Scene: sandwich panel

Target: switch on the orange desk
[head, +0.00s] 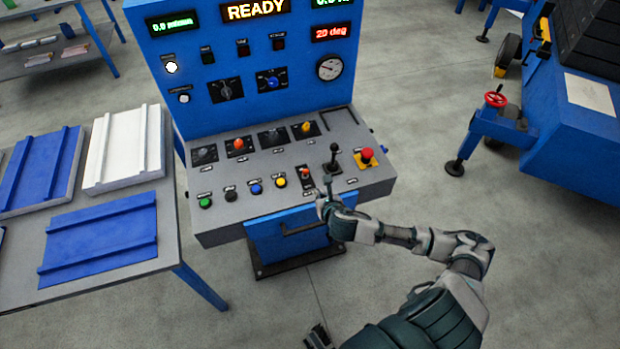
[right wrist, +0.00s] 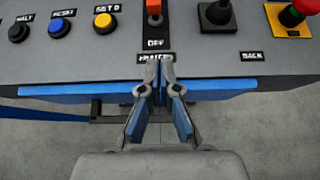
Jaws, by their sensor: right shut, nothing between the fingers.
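The orange switch (head: 305,173) sits on a dark plate on the sloped grey desk (head: 225,172) of the blue control panel. It also shows at the top of the right wrist view (right wrist: 154,9), with an OFF label below it. My right gripper (head: 327,183) is shut and empty at the desk's front edge, right of and nearer than the switch. In the right wrist view its fingertips (right wrist: 159,65) are below the OFF label, apart from the switch, and partly cover another label. A small dark piece at the bottom edge may be my left gripper (head: 318,338); its fingers are unclear.
A black joystick (head: 333,157) and a red emergency button (head: 367,154) stand right of the switch. A yellow button (head: 280,181) and a blue button (head: 256,188) are left of it. The upright panel's display (head: 255,10) reads READY. A parts table (head: 170,235) stands left.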

